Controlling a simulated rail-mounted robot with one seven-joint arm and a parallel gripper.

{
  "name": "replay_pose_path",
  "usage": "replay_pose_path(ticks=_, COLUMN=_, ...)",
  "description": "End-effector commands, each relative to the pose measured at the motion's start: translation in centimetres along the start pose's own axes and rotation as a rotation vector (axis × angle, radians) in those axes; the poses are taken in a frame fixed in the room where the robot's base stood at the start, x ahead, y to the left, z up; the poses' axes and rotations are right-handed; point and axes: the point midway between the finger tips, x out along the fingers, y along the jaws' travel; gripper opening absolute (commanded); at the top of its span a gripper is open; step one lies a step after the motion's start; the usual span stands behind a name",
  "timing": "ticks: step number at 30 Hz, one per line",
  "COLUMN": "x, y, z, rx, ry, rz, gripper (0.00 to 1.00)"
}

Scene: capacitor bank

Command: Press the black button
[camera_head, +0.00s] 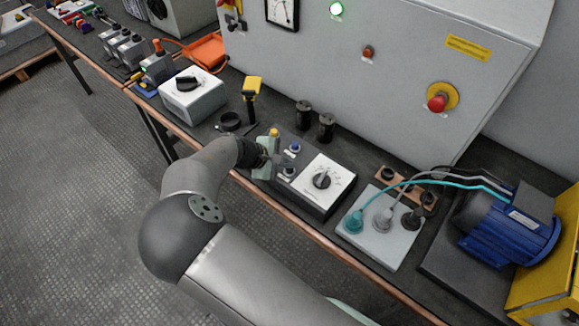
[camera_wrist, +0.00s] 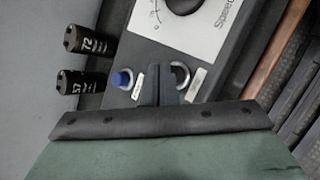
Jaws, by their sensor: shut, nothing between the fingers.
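The control box (camera_head: 315,197) on the bench carries a white dial plate (camera_head: 323,180) with a black knob and two small push buttons to its left. In the wrist view, a blue button (camera_wrist: 122,79) lies left of my fingers. The other button shows as a silver ring (camera_wrist: 181,72) just right of the fingertips. Its cap is partly covered by them, so I cannot clearly tell its colour. My gripper (camera_wrist: 160,72) is shut and empty, over the box beside this ringed button. Contact cannot be told. In the head view my gripper (camera_head: 274,157) is at the box's left end.
Two black cylinders (camera_head: 314,120) stand behind the box. A yellow-topped tool (camera_head: 251,90) and a white dial box (camera_head: 192,95) are to the left. A plug board (camera_head: 380,228) with cables and a blue motor (camera_head: 510,232) are right. A grey cabinet (camera_head: 390,75) rises behind.

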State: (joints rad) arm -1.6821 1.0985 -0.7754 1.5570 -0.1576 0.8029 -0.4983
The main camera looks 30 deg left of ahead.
Motion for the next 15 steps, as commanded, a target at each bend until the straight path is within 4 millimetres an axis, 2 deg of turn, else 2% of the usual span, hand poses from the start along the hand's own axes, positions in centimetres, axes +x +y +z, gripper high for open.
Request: replay_pose_path(ticks=15, x=0.49, y=-0.39, z=-0.37, rx=-0.001, ry=0.0, rz=-0.001, gripper=0.0)
